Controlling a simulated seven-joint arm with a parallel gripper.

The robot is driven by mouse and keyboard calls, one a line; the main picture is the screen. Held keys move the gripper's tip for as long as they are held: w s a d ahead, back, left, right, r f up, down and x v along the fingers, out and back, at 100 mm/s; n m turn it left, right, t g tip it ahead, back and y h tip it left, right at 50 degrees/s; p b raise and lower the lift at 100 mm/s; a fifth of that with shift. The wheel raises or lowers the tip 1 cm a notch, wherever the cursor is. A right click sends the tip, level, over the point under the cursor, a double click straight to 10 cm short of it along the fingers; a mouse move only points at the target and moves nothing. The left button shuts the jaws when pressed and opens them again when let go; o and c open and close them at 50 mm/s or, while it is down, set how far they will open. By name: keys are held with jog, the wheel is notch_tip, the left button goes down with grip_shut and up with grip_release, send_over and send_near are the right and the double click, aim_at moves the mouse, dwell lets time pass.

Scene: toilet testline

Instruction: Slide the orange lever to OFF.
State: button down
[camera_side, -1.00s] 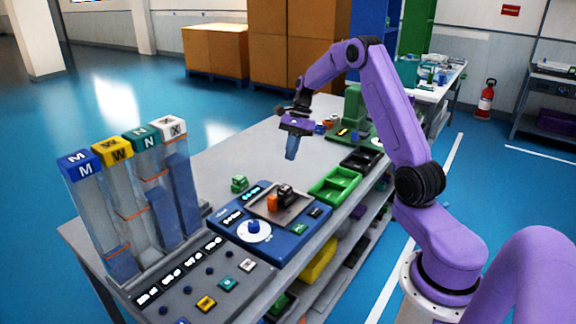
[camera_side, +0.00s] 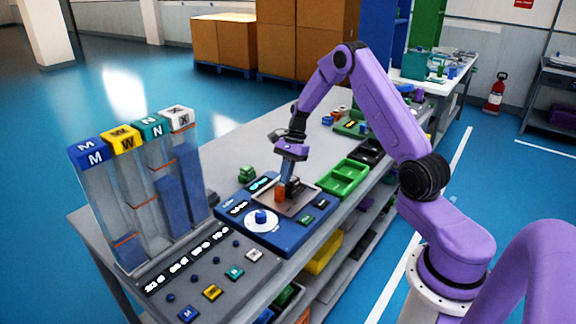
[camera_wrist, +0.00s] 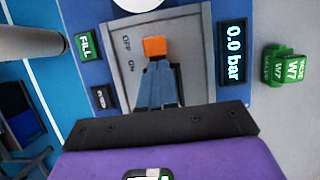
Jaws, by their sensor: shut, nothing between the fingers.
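The orange lever (camera_side: 280,194) stands on the grey plate of the blue control panel (camera_side: 282,238). In the wrist view the orange lever (camera_wrist: 155,46) is just beyond the fingertips, with the OFF label (camera_wrist: 126,42) and ON label (camera_wrist: 132,67) to its left. The lever top appears nearer the level of OFF, but it stands above the plate, so its exact setting is unclear. My gripper (camera_side: 288,182) is shut and empty, pointing down right beside the lever. In the wrist view my fingers (camera_wrist: 158,68) hide the lever's lower part; I cannot tell if they touch it.
A white dial with a blue knob (camera_side: 261,217) is on the panel. A display (camera_wrist: 233,52) reads 0.0 bar. A green block (camera_side: 246,174) sits behind the panel, and a green tray (camera_side: 343,177) lies to its right. Tall clear columns (camera_side: 150,200) stand at left.

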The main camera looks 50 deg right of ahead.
jog(key=shift+a+f, duration=0.1)
jog(key=shift+f, duration=0.05)
jog(key=shift+a, duration=1.5)
jog(key=d+v, duration=0.1)
jog(key=v, duration=0.9)
notch_tip(320, 180, up, 4)
jog(key=n+g+h, duration=0.1)
jog(key=n, duration=0.6)
send_over(277, 188)
jog(key=s+a, duration=0.5)
jog(key=a, duration=0.2)
jog(key=s+a+r+n+h, duration=0.2)
jog(key=s+a+n, duration=0.5)
jog(key=s+a, duration=0.1)
jog(key=s+a+n+t+h, duration=0.1)
jog(key=s+n, duration=1.5)
jog(key=s, duration=0.5)
jog(key=shift+s+a+n, duration=0.15)
jog(key=shift+s+n, duration=0.15)
